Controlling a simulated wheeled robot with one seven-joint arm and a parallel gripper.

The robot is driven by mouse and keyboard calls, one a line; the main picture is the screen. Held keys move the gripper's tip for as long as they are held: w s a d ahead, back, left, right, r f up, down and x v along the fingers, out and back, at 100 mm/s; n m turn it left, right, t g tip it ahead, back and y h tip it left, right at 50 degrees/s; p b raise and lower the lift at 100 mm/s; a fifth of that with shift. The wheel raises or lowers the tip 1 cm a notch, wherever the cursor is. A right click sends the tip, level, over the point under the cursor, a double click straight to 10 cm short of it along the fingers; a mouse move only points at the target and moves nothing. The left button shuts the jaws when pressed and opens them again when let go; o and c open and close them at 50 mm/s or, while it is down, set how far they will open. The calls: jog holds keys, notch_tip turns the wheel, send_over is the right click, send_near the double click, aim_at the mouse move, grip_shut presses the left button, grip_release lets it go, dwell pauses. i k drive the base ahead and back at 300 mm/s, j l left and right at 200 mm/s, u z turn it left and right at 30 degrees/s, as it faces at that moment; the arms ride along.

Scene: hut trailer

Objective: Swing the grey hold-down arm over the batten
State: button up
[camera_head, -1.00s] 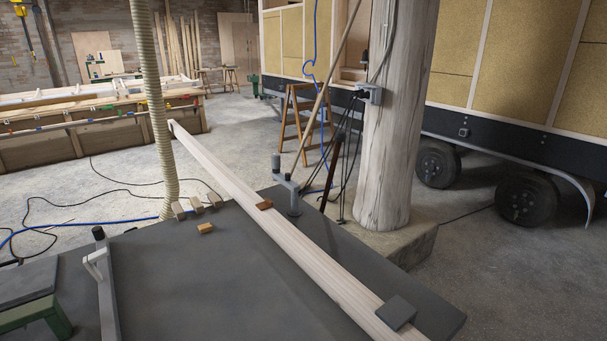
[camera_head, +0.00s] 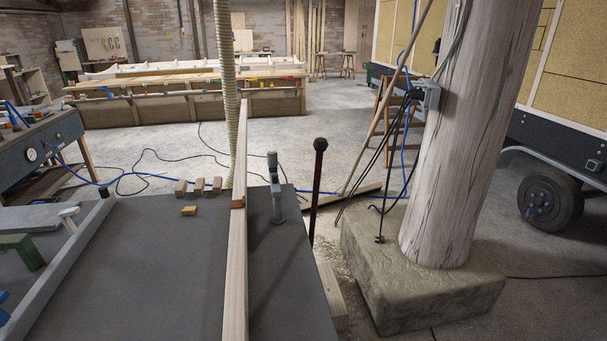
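The batten (camera_head: 236,265) is a long pale wooden strip lying along the dark bench top, running away from me past the bench's far edge. The grey hold-down arm (camera_head: 277,190) sits on the bench just right of the batten, near the far edge. My gripper is not in view.
Small wooden blocks (camera_head: 199,186) lie left of the batten near the bench's far edge. A long grey bar (camera_head: 62,262) lies on the bench's left. A black rod with a round top (camera_head: 319,146) stands right of the bench. A thick post (camera_head: 437,150) stands on a stone base (camera_head: 420,275).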

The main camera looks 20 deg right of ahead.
aim_at(276, 192)
jog(key=i+l+u, duration=0.1)
jog(key=l, duration=0.45)
jog(key=i+l, duration=0.15)
jog(key=l, duration=0.4)
jog(key=i+l+u, duration=0.15)
jog(key=l, duration=1)
jog(key=i+l+u, duration=0.1)
jog(key=i+l, duration=0.2)
jog(key=i, duration=0.25)
jog(key=i+l+u, duration=0.1)
jog(key=i+l, duration=0.25)
jog(key=i, duration=0.15)
jog(key=i+j, duration=0.2)
jog(key=j, duration=0.25)
